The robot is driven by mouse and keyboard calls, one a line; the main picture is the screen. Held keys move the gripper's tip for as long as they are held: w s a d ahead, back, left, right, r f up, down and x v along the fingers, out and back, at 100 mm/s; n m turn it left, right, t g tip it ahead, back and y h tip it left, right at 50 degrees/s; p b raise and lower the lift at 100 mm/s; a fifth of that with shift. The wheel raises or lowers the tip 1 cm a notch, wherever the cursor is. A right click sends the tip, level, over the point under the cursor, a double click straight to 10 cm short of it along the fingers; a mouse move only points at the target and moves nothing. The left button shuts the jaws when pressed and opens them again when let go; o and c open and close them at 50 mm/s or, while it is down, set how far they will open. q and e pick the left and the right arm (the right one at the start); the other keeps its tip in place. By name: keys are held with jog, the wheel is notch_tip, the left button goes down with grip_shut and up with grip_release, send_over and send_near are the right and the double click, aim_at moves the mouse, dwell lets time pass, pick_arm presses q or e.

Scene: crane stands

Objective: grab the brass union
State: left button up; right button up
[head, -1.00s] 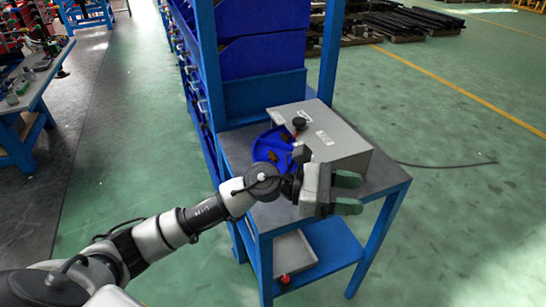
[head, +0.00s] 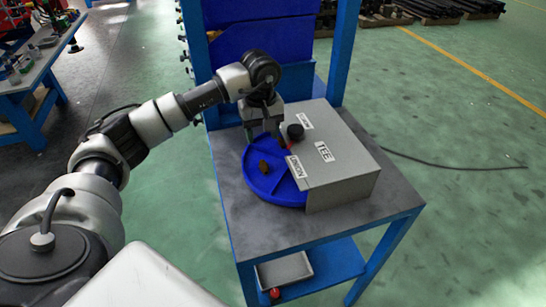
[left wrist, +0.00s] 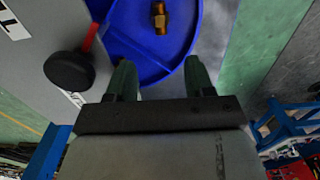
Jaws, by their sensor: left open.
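A small brass fitting (head: 264,167), which I take for the brass union, lies in a round blue tray (head: 262,188) on the table. In the left wrist view the straight brass fitting (left wrist: 160,17) shows at the top middle, ahead of the fingers. My left gripper (head: 265,138) is open and points down over the far part of the tray, with the fitting on the near side of its fingers. In the left wrist view the fingers (left wrist: 160,78) are apart with nothing between them. My right gripper is not in view.
A grey box (head: 345,165) with white labels, one reading TEE, stands close right of the tray. A black knob (head: 295,131) on a red stem is very near my fingers; it also shows in the left wrist view (left wrist: 69,70). Blue bins (head: 262,62) rise behind.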

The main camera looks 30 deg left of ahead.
aim_at(263, 161)
pick_arm(q)
jog(key=f, duration=0.1)
jog(key=s+f, duration=0.1)
jog(key=f, duration=0.1)
jog(key=shift+s+p, duration=0.3)
jog(key=shift+w+f, duration=0.15)
jog(key=shift+f, duration=0.15)
jog(key=f, duration=0.1)
jog(key=f+p, duration=0.1)
jog(key=f, duration=0.2)
jog(key=shift+w+d+f+p, duration=0.2)
jog(key=shift+w+p, duration=0.1)
jog(key=shift+p, duration=0.1)
jog(key=shift+f, duration=0.45)
jog(key=c, duration=1)
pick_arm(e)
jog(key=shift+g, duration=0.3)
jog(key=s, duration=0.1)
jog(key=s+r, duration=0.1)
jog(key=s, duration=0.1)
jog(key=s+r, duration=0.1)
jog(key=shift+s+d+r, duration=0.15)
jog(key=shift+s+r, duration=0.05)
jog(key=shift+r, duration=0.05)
